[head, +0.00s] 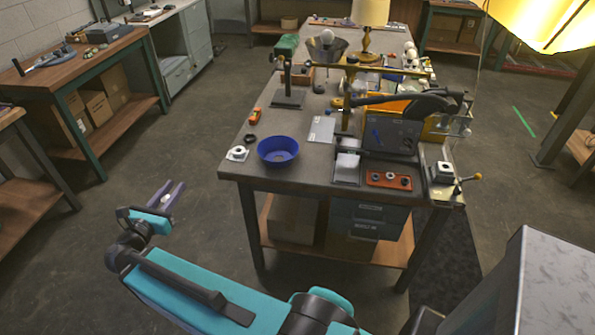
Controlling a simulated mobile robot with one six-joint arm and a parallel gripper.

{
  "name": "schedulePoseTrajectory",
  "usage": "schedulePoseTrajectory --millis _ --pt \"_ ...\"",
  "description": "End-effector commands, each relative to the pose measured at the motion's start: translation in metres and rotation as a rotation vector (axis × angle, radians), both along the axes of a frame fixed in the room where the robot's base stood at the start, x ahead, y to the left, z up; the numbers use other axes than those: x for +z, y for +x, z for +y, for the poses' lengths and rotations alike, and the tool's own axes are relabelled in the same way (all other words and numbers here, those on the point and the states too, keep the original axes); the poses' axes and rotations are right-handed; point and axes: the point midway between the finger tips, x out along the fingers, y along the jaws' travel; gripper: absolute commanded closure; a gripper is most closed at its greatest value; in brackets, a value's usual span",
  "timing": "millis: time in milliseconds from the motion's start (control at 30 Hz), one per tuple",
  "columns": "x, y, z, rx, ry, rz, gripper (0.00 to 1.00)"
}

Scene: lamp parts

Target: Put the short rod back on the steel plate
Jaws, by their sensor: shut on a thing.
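My gripper (173,192) is at the left of the head view, over open floor and well apart from the bench. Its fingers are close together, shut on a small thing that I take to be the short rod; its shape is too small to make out. A flat light-grey plate (322,129), which looks like the steel plate, lies on the bench top to the right of the blue bowl. No rod can be made out on it.
The bench (240,150) has a blue bowl (278,150) and a white part (237,154) near its front left corner. A dark machine (395,135) and an orange tray (389,181) stand at the right. A black stand (288,90) rises behind the plate. Floor between gripper and bench is clear.

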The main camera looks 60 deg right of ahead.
Motion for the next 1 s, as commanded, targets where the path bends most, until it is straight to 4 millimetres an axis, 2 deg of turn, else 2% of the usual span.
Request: schedulePoseTrajectory --millis 33,100,400,667,1000 --pt "0.001 -0.008 -0.017 -0.032 0.0 0.002 1.0" --pt "0.0 -0.017 -0.037 -0.069 0.001 0.001 1.0" --pt "-0.005 -0.067 -0.116 -0.231 0.001 0.001 1.0" --pt "-0.009 -0.119 -0.177 -0.371 0.002 0.0 1.0" --pt "-0.014 -0.198 -0.243 -0.554 0.002 0.001 1.0"
